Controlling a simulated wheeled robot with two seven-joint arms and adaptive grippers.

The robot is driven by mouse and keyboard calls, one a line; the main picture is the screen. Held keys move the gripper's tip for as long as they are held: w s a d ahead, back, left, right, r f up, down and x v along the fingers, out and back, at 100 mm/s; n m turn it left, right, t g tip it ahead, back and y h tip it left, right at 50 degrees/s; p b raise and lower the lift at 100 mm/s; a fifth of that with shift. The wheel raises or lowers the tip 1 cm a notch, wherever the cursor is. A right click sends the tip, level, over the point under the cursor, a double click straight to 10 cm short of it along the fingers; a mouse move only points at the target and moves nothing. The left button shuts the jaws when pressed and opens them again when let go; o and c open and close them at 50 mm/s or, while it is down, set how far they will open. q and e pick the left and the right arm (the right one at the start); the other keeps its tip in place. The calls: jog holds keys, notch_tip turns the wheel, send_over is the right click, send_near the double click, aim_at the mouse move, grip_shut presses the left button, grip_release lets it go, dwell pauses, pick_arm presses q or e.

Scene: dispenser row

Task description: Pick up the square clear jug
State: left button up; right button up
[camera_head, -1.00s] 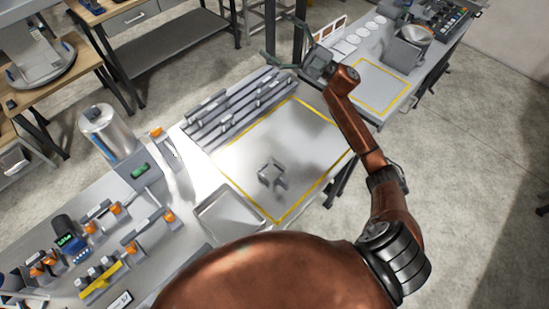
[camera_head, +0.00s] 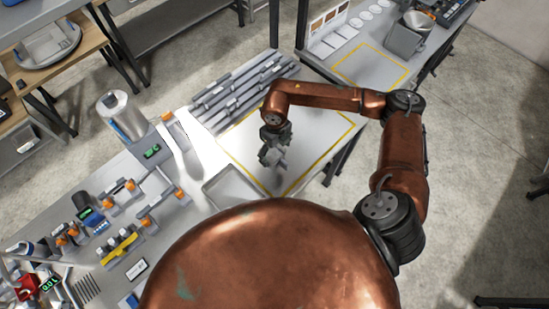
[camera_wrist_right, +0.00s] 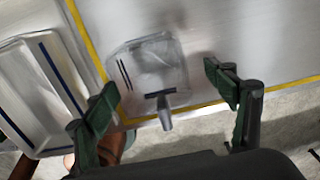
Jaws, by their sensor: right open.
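The square clear jug (camera_wrist_right: 147,62) stands inside the yellow-bordered area of the bench. In the right wrist view its square open top shows, with the handle (camera_wrist_right: 166,118) pointing toward the gripper. My right gripper (camera_wrist_right: 162,82) is open, with one green finger on each side of the jug's handle end. No contact shows, and the height gap is hard to judge. In the head view my right gripper (camera_head: 276,156) hangs over the jug and mostly hides it. My left gripper is in neither view.
A shallow clear tray (camera_wrist_right: 18,78) lies just left of the yellow border. Grey rails (camera_head: 240,92) stand behind the area. A metal canister (camera_head: 121,116) and several orange-knobbed dispensers (camera_head: 181,193) are to the left. The marked area right of the jug is clear.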

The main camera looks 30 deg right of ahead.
aim_at(274, 159)
jog(key=f, duration=0.1)
jog(key=f+p, duration=0.1)
jog(key=f, duration=0.2)
jog(key=shift+s+a+f+p, duration=0.15)
jog(key=shift+a+f+p, duration=0.15)
jog(key=shift+a+f, duration=0.1)
jog(key=shift+f, duration=0.45)
jog(key=shift+c, duration=0.3)
jog(key=c, duration=1.2)
jog(key=shift+r, duration=0.1)
